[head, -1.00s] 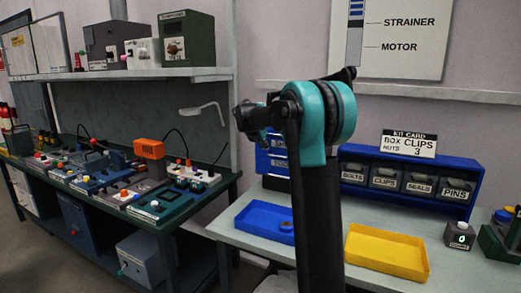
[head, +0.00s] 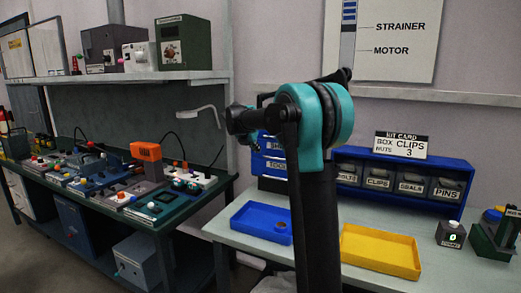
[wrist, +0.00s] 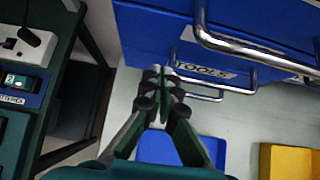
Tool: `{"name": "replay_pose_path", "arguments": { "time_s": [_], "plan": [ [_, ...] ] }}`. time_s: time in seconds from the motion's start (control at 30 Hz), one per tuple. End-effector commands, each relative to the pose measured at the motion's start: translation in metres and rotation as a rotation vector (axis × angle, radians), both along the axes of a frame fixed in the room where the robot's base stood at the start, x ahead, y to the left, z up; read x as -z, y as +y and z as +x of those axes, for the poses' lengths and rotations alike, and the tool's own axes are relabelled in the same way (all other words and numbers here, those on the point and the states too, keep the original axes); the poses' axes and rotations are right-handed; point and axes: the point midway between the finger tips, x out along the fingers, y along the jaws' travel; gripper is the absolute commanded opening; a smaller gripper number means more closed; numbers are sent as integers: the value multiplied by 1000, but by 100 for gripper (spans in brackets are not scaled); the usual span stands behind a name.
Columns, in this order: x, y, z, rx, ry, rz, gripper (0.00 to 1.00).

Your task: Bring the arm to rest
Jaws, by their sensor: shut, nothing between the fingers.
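My arm (head: 318,190) stands upright in the middle of the head view, with a teal joint at its top and a dark part reaching left from it. In the wrist view my gripper (wrist: 164,82) is shut, its dark fingers together with nothing between them. Its tips show in front of a blue drawer cabinet (wrist: 150,40) with metal handles and a TOOLS label; whether they touch it I cannot tell. In the head view the fingers are not clearly made out.
A blue tray (head: 245,231) and a yellow tray (head: 385,265) lie on the right bench. A blue bin rack (head: 455,207), a small counter box (head: 451,236) and a green device (head: 488,240) stand there too. The left bench (head: 225,184) is crowded with devices.

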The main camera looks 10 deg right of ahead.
Motion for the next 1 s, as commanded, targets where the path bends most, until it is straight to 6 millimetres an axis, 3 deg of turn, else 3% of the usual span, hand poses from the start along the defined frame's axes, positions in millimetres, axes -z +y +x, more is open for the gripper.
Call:
{"name": "replay_pose_path", "arguments": {
  "time_s": [0.3,0.57,0.67,0.77,1.0],
  "plan": [
    [-48,28,-39,-1,2,1,0],
    [-62,36,-54,10,-1,10,0],
    [-51,31,-66,72,-22,70,0],
    [-22,20,-92,213,-67,204,0],
    [80,-7,-192,747,-213,650,0]
  ]
}}
